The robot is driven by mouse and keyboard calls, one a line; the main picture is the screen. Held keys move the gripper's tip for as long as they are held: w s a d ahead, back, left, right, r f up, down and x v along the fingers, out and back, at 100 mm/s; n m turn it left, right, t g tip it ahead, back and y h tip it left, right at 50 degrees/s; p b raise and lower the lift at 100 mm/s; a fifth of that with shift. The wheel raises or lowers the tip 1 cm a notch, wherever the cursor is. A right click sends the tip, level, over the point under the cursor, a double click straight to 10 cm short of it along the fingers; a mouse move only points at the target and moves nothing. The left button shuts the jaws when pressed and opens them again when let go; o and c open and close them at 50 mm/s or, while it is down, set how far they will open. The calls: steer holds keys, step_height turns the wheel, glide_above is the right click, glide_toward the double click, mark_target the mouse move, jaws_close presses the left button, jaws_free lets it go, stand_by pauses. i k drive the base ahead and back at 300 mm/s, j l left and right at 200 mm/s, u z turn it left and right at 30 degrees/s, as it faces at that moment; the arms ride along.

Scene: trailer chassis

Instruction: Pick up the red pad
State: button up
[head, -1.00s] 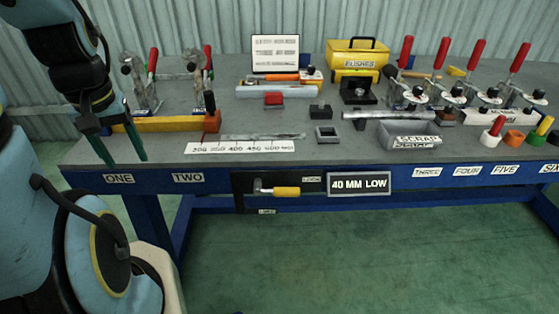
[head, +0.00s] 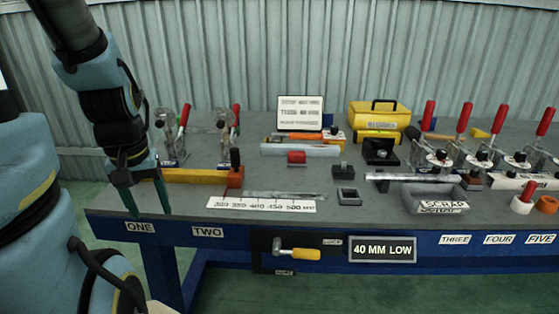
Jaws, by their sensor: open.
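The red pad (head: 296,157) is a small red block on the grey bench, just in front of a long pale grey bar, near the middle of the head view. My gripper (head: 148,203) hangs at the bench's left front, fingers pointing down, above the label ONE in the picture. Its two dark green fingers are apart with nothing between them. It is well to the left of the red pad and nearer the front edge. I cannot tell its exact height over the bench.
A yellow bar (head: 190,175) with a reddish end block lies between gripper and pad. A white number scale (head: 262,205) lies in front. Black blocks (head: 340,172) and a grey square holder (head: 349,196) stand right of the pad. Red-handled clamps (head: 426,116) stand farther right.

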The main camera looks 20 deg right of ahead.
mark_target(296, 159)
steer(key=l+u, duration=0.3)
steer(key=l, duration=0.4)
steer(key=k+l+u, duration=0.15)
steer(key=l+u, duration=0.15)
steer(key=l, duration=0.4)
